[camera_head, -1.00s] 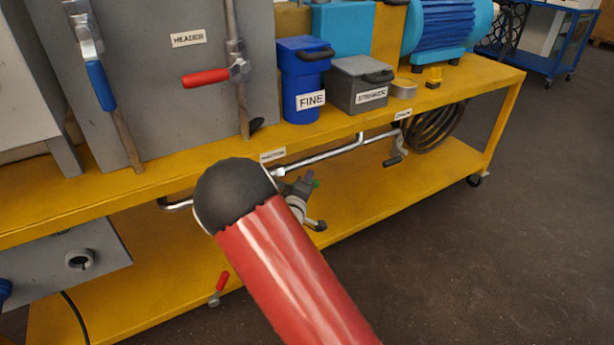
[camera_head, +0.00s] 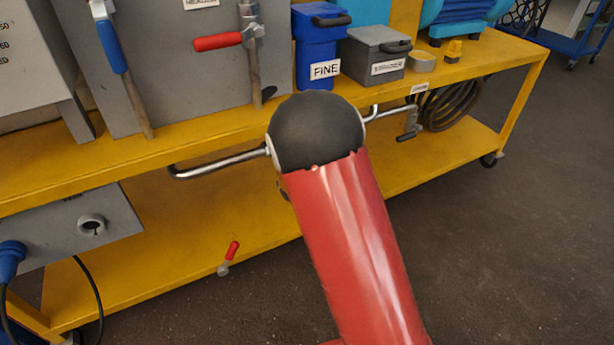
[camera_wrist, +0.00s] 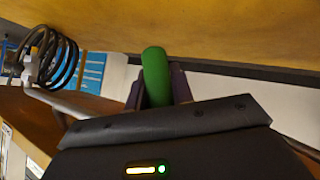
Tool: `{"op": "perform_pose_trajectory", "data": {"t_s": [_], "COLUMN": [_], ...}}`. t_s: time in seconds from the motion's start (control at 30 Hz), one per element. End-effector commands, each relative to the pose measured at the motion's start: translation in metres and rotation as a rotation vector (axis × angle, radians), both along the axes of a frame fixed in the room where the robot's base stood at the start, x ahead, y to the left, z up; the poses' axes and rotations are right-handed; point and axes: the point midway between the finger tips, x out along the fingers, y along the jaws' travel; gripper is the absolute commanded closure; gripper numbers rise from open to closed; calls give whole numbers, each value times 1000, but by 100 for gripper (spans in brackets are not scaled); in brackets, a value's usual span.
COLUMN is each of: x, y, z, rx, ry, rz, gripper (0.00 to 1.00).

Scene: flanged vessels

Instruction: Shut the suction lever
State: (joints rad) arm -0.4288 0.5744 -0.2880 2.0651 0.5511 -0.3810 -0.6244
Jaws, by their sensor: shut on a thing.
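A green lever handle (camera_wrist: 155,72), apparently the suction lever, shows in the wrist view. My gripper (camera_wrist: 157,88) has its dark fingers on both sides of the handle and is shut on it. The handle's tip sticks out beyond the fingers. In the head view my red and black arm hides the gripper, the green handle and its valve. A bent metal pipe (camera_head: 215,166) under the yellow bench top runs behind my arm.
The yellow bench (camera_head: 462,88) carries a blue FINE box (camera_head: 317,58), a grey strainer box (camera_head: 374,62) and a red-handled lever (camera_head: 217,42). Another valve lever (camera_head: 408,133) hangs under the bench by a coiled hose (camera_head: 452,108). A small red lever (camera_head: 232,252) is low down.

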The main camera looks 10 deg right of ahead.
Motion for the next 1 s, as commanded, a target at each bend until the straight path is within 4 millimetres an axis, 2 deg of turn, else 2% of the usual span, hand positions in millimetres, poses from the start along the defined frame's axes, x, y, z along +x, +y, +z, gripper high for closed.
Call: {"op": "perform_pose_trajectory", "data": {"t_s": [0.1, 0.43, 1.0], "x": [-3, -8, -11], "y": [7, 25, 34], "z": [-9, -12, -8], "rx": [97, 290, 369], "ry": [29, 92, 121], "rz": [-1, -2, 0], "gripper": [100, 100, 100]}}
